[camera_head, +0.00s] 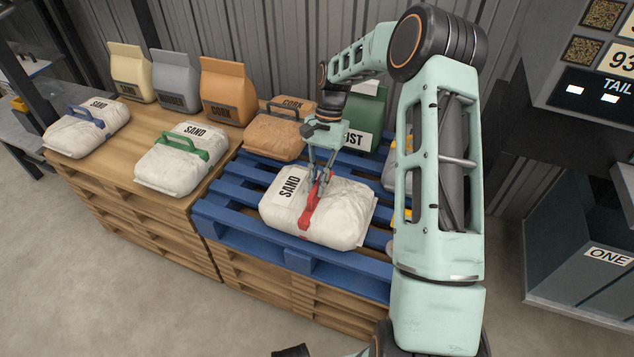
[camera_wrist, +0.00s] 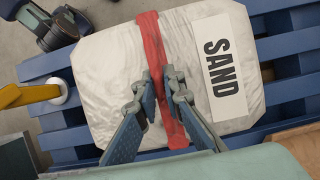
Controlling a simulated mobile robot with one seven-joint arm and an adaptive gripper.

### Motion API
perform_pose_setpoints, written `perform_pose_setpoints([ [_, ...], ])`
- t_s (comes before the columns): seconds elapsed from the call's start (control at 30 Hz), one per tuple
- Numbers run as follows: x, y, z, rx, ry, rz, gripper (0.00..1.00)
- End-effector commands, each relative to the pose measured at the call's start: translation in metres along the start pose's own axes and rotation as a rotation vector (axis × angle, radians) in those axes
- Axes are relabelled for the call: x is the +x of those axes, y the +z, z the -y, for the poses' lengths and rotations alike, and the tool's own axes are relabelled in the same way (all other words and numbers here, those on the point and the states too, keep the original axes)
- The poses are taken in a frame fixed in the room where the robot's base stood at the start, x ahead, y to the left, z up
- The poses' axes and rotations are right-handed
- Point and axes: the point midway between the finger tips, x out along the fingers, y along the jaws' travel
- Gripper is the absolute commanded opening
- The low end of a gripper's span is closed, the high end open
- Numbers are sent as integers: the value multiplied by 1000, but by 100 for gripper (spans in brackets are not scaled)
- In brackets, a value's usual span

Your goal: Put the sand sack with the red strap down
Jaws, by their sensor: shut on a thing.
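The sand sack with the red strap (camera_head: 345,215) is white with a "SAND" label and lies flat on, or just over, the blue pallet (camera_head: 235,220); I cannot tell whether it bears its weight there. My gripper (camera_head: 318,180) is above the sack's middle, with its fingers shut on the red strap (camera_head: 308,212). In the wrist view, the fingers of my gripper (camera_wrist: 160,85) close from both sides on the red strap (camera_wrist: 153,45), and the sack (camera_wrist: 105,85) fills the middle.
On the wooden pallet stack (camera_head: 130,180) at left lie a sand sack with a green handle (camera_head: 180,160) and one with a blue handle (camera_head: 85,130). A brown cork sack (camera_head: 272,137) and a green bag (camera_head: 368,115) stand behind. A bin marked "ONE" (camera_head: 590,255) is at right.

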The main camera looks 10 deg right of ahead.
Motion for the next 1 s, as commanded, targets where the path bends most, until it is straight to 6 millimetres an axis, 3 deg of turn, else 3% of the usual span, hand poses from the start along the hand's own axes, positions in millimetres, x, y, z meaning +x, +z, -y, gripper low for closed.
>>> perform_pose_setpoints([
  [0.17, 0, 0, 0, 0, 0, 0, 26],
  [0.53, -7, 0, 0, 0, 1, -1, 26],
  [1.0, -98, 1, 1, -1, -1, -2, 26],
])
